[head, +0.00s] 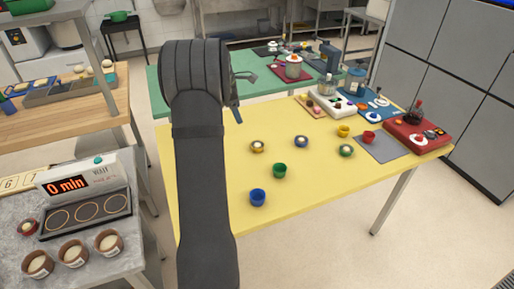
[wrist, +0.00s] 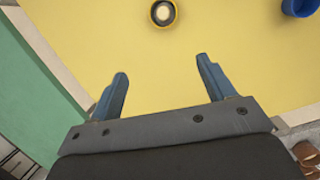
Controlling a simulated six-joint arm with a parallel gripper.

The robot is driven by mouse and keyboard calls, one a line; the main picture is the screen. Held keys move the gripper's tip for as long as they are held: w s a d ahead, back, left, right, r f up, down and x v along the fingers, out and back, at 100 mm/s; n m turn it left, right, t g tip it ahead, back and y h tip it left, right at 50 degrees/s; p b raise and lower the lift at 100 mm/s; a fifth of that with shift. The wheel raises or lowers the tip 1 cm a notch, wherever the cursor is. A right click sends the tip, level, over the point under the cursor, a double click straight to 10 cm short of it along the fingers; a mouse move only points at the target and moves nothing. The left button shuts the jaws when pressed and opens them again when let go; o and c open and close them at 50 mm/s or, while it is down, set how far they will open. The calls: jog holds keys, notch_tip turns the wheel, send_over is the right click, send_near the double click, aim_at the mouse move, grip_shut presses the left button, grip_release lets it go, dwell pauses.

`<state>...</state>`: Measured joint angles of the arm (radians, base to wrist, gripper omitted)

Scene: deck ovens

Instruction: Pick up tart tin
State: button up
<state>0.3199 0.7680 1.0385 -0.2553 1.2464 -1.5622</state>
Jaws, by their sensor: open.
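Small round tins stand on the yellow table (head: 200,200). A gold tin with a pale filling (head: 257,147) is nearest my arm; a gold tin with a pale centre also shows at the top edge of the wrist view (wrist: 163,13).
A blue cup (head: 258,197) and a green cup (head: 279,170) stand near the gold tin. A yellow cup (head: 343,130), a red cup (head: 369,137) and a red box (head: 417,136) are farther right. A green table (head: 165,95) adjoins behind. The table's front right is clear.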

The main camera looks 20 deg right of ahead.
jog(key=d+n, duration=0.2)
send_over(256, 142)
jog(key=s+a, duration=0.2)
jog(key=shift+g, duration=0.3)
jog(key=f, duration=1.1)
jog(key=shift+w+a+f, duration=0.1)
jog(key=shift+w, duration=0.15)
jog(key=shift+s+x, duration=0.15)
jog(key=shift+x, duration=1.2)
jog(key=shift+s+x, duration=0.15)
jog(key=shift+x, duration=1.2)
jog(key=shift+c, duration=0.4)
jog(key=c, duration=1)
